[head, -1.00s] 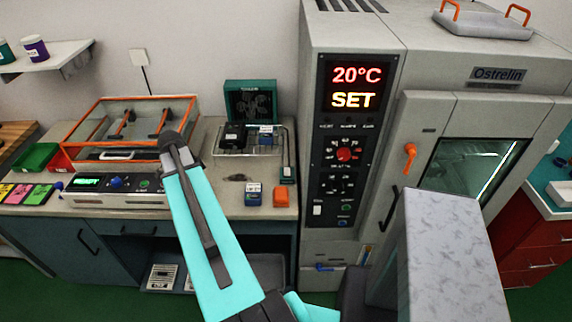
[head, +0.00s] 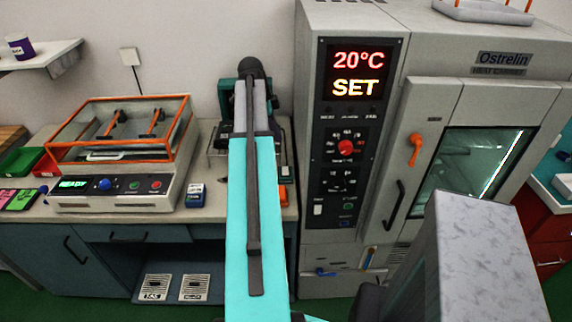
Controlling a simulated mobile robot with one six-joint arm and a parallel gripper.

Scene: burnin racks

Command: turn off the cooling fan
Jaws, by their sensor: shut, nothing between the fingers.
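The teal fan box (head: 226,96) stands at the back of the bench, beside the large grey cabinet. My arm covers most of it in the head view, with only its left and right edges showing. Whether the fan spins cannot be told. A small pale and orange item (head: 285,172) shows just right of my arm, on the bench's right end; whether it is the fan's switch is unclear. My gripper's fingers do not show; only my cyan arm link and its dark joint are visible in front of the fan.
The grey cabinet (head: 310,60) with a lit panel reading 20°C SET (head: 357,75) stands right of the bench. An orange-framed shaker (head: 120,203) is at left. A small blue box (head: 195,196) stands between shaker and arm. The floor is green.

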